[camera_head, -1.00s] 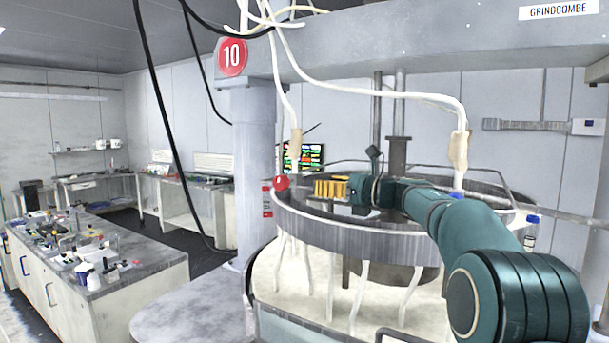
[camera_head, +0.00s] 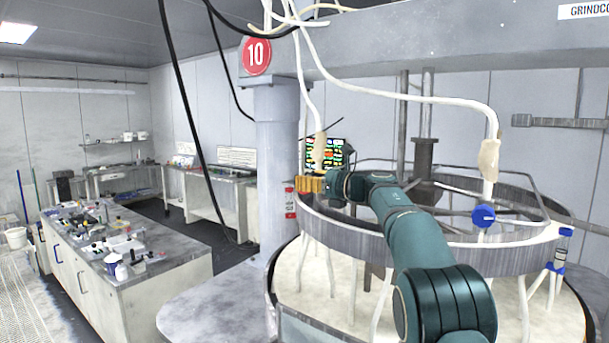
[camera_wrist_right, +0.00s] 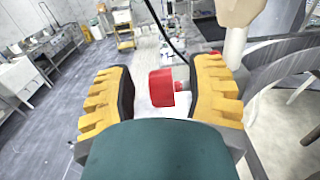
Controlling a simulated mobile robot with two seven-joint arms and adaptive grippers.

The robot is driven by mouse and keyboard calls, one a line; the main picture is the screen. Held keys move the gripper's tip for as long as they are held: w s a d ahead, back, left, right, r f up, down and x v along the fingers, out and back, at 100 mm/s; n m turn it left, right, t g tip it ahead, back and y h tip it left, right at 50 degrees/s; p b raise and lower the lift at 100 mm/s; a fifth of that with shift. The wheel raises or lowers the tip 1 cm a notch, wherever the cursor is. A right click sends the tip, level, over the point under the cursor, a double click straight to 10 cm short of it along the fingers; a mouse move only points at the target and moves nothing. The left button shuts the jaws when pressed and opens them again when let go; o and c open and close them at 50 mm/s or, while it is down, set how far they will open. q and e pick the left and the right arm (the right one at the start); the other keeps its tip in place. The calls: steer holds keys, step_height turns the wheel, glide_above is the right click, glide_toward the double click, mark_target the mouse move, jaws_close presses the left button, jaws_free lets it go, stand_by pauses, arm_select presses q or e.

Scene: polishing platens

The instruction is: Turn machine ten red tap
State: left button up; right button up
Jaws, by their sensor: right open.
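In the head view my right gripper (camera_head: 311,184) is at the left rim of the round machine (camera_head: 455,252) and hides the red tap. The machine's column (camera_head: 278,135) bears a red sign (camera_head: 256,56) with the number 10. My left gripper is not in view.
A blue tap (camera_head: 484,216) is on the machine's rim to the right. White hoses (camera_head: 400,88) hang from the beam above, one near my right gripper. A workbench with several small items (camera_head: 165,264) stands at the left, with open floor behind it.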

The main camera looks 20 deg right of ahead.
steer(key=shift+w+a, duration=0.45)
steer(key=shift+w, duration=0.1)
steer(key=shift+c, duration=0.2)
jaws_close()
steer(key=t+b, duration=0.1)
steer(key=b, duration=0.1)
steer(key=shift+s+d+f+y+b, duration=0.1)
steer(key=shift+f+y+b, duration=0.05)
steer(key=shift+y+b, duration=0.25)
steer(key=shift+r, duration=0.2)
